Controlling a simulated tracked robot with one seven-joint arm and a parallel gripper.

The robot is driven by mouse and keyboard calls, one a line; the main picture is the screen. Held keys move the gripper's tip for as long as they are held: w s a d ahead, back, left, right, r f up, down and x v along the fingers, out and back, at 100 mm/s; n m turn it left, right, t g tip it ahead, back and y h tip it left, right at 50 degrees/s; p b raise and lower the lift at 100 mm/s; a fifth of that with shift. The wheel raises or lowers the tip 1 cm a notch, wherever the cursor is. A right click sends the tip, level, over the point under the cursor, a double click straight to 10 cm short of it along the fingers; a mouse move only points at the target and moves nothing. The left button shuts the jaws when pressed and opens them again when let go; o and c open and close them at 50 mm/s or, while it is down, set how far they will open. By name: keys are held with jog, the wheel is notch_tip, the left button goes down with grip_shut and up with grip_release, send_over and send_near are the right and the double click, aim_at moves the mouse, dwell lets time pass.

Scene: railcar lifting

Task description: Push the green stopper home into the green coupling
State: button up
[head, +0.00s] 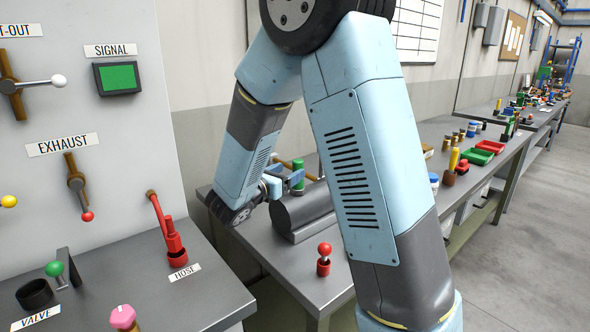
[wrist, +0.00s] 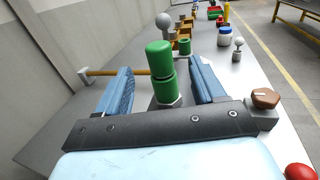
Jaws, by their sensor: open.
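The green stopper (wrist: 158,57), a cylinder with a rounded top, stands on the mouth of the green coupling (wrist: 165,91) in the wrist view. A dark seam shows between them; how deep the stopper sits cannot be told. The coupling rises from a grey base. My gripper (wrist: 161,66) is open, with one blue finger on each side of the stopper and visible gaps to both. In the head view my gripper (head: 285,182) is beside the green stopper (head: 298,171), above the dark grey tank; my arm hides part of it.
The dark grey tank (head: 303,210) lies on the bench. A red ball-topped piece (head: 324,258) stands in front of it. A brown rod (wrist: 100,72) is behind the left finger. Another green cup (wrist: 185,46) and a grey ball-topped piece (wrist: 163,24) stand beyond.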

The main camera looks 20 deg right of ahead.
jog(key=v, duration=0.8)
jog(key=shift+a, duration=0.1)
jog(key=s+d+r+m+g+y, duration=0.35)
jog(key=s+d+m+g, duration=0.55)
jog(key=s+d+m, duration=0.4)
jog(key=s+a+r+m+t+y, duration=0.1)
jog(key=s+r+m+y, duration=0.1)
jog(key=s+m+y, duration=0.3)
jog(key=s+a+r+m+t+y, duration=0.1)
jog(key=s+r+m+t+y, duration=0.1)
jog(key=s+m+y, duration=0.3)
jog(key=shift+s+a+m+t+y, duration=0.35)
jog(key=shift+s+m, duration=0.35)
jog(key=shift+m, duration=0.6)
jog(key=shift+r, duration=0.1)
